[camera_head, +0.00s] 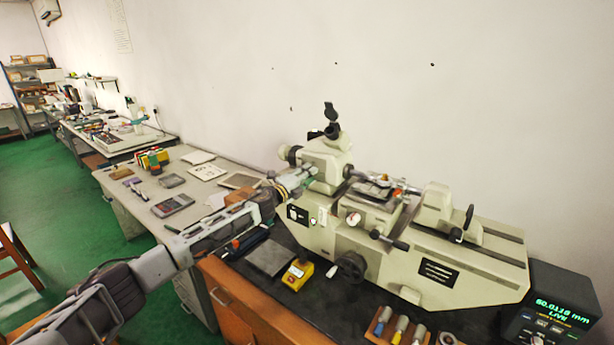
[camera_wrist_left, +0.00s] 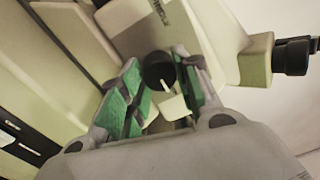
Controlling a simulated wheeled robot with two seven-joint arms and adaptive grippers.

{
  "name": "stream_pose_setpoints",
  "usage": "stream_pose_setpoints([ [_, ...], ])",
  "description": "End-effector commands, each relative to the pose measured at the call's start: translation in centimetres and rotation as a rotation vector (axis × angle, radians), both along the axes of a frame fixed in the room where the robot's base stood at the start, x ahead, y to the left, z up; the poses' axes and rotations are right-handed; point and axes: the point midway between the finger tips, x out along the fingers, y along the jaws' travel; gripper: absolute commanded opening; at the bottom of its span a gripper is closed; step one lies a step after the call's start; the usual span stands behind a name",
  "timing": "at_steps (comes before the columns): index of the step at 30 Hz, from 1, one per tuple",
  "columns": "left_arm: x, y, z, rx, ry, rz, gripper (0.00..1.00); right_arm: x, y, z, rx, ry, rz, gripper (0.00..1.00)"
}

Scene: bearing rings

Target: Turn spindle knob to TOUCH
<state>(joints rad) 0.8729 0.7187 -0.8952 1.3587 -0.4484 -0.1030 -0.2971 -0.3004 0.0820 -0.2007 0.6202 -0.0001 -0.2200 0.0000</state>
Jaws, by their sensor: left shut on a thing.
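The spindle knob (camera_wrist_left: 157,71) is a round black knob with a white pointer mark, on the cream measuring machine (camera_head: 335,240). My left gripper (camera_wrist_left: 163,78) has its green-padded fingers on either side of the knob and is shut on it. In the head view my left gripper (camera_head: 303,178) reaches the left end of the machine, below the eyepiece, and hides the knob. My right gripper is not in view.
A display box (camera_head: 548,312) at the right shows green digits and "LIVE". A yellow block (camera_head: 298,272), a dark plate (camera_head: 268,257) and a wooden holder (camera_head: 397,328) with coloured handles lie in front of the machine. A cluttered bench (camera_head: 130,190) stands to the left.

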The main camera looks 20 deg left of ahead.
Motion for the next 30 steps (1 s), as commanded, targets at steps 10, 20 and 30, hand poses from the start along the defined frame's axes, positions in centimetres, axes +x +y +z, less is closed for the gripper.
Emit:
stream_pose_setpoints([
  [10, 0.0, -0.1, -0.3, 0.001, 0.003, -0.001, 0.54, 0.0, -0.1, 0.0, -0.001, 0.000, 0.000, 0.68],
  [20, 0.0, 0.0, -0.1, 0.000, 0.001, -0.001, 0.54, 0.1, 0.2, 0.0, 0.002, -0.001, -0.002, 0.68],
  [30, -1.2, 0.5, -0.2, -0.001, 0.001, 0.000, 0.54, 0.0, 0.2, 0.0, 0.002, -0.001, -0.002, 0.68],
])
